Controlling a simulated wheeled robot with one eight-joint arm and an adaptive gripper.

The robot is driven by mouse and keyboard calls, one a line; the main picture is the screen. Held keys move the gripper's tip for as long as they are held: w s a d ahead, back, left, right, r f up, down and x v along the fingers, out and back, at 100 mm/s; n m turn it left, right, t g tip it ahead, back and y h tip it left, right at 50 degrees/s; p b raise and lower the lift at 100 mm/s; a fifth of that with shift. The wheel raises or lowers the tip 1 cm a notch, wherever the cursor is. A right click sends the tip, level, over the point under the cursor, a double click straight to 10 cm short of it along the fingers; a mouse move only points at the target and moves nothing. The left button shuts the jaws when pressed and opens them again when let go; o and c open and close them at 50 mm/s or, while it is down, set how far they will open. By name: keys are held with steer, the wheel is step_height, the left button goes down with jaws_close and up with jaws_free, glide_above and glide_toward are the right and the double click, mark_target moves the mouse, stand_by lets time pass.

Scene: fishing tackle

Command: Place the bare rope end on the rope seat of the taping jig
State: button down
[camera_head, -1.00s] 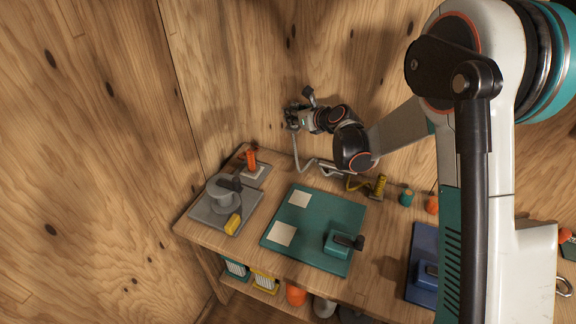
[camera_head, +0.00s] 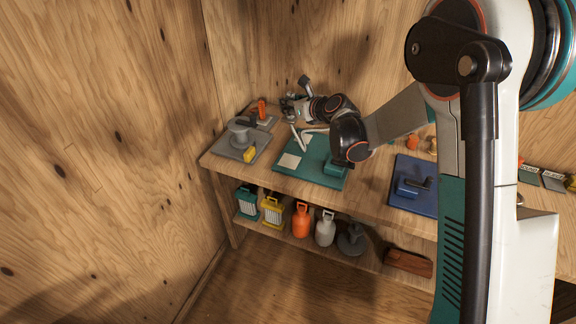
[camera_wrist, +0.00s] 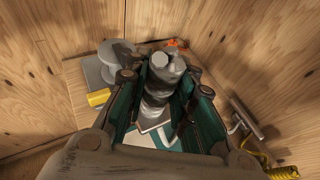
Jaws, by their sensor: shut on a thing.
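My gripper (camera_head: 290,107) is shut on a thick grey rope (camera_wrist: 157,98), whose blunt end points up and away between the fingers in the wrist view. The rope hangs from the gripper toward the teal board (camera_head: 318,158), which has pale squares and a teal clamp (camera_head: 335,168). Left of it is a grey plate (camera_head: 225,153) with a round grey drum (camera_head: 238,134) and a yellow block (camera_head: 249,156); I take this for the taping jig but cannot be sure. The gripper is above the bench, right of that plate. No rope seat can be made out.
An orange upright piece (camera_head: 262,108) stands behind the grey plate, near the wall. A blue board (camera_head: 405,202) lies to the right. The lower shelf holds lanterns and an orange bottle (camera_head: 301,220). Wooden walls close in behind and left.

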step_height(320, 180, down, 19)
steer(key=b, duration=0.6)
steer(key=shift+w, duration=0.15)
steer(key=shift+f, duration=0.15)
steer(key=c, duration=1.4)
jaws_free()
steer(key=shift+o, duration=0.2)
steer(key=shift+r, duration=0.2)
steer(key=p+v, duration=0.3)
steer(key=v, duration=0.9)
steer(key=shift+p, duration=0.3)
